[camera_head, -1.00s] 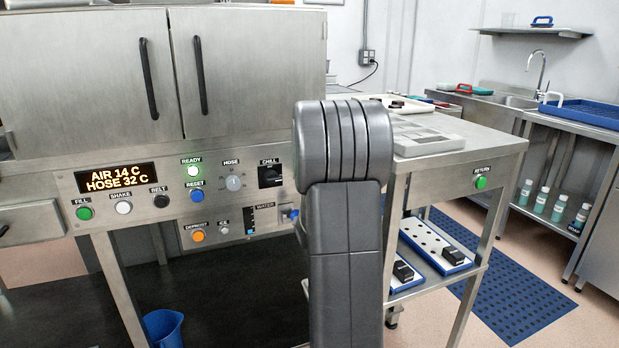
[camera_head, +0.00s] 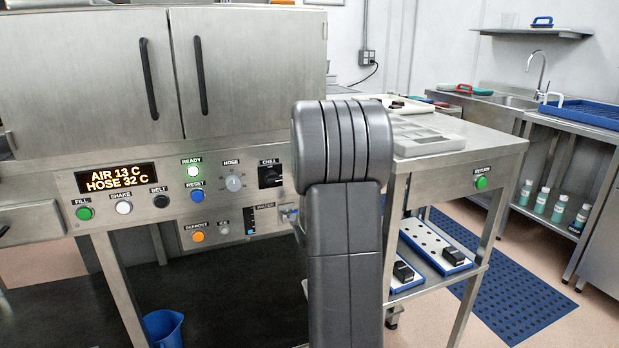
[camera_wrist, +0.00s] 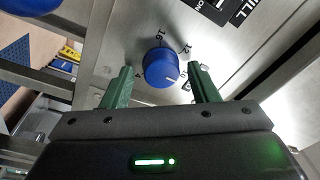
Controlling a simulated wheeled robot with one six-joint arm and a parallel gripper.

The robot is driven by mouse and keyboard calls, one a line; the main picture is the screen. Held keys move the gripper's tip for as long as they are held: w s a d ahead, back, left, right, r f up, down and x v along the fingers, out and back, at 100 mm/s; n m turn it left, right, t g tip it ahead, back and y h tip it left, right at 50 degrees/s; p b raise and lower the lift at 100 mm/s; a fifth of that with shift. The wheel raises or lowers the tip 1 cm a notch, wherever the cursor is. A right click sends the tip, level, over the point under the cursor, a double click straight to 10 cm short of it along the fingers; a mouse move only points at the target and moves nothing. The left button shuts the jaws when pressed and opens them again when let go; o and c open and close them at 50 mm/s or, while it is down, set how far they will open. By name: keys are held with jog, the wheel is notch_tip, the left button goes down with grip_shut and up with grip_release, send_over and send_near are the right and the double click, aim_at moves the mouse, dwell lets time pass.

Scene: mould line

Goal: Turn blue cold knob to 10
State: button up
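The blue knob (camera_wrist: 161,68) sits on the steel panel in the wrist view, with a pale mark on its lower right part. Printed numbers ring it; one above reads about 16, and the others are too small or tilted to read surely. My gripper (camera_wrist: 161,68) is open, with one green finger on each side of the knob and a gap visible on both sides. Whether the fingertips reach down to the panel is unclear. In the head view, my arm hides the gripper and most of the panel's right end.
The control panel in the head view holds a display (camera_head: 116,178) reading AIR 13 C and HOSE 32 C. It also has a grey hose dial (camera_head: 234,183), a black chill switch (camera_head: 270,175) and several buttons. A steel table (camera_head: 470,140) stands right of my arm.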

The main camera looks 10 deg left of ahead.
jog(key=shift+s, duration=0.1)
jog(key=v, duration=1.3)
jog(key=shift+s+d, duration=0.2)
jog(key=shift+s, duration=0.1)
jog(key=shift+w, duration=0.1)
jog(key=x, duration=1.3)
jog(key=shift+w+a, duration=0.2)
jog(key=shift+w, duration=0.1)
jog(key=shift+r, duration=0.1)
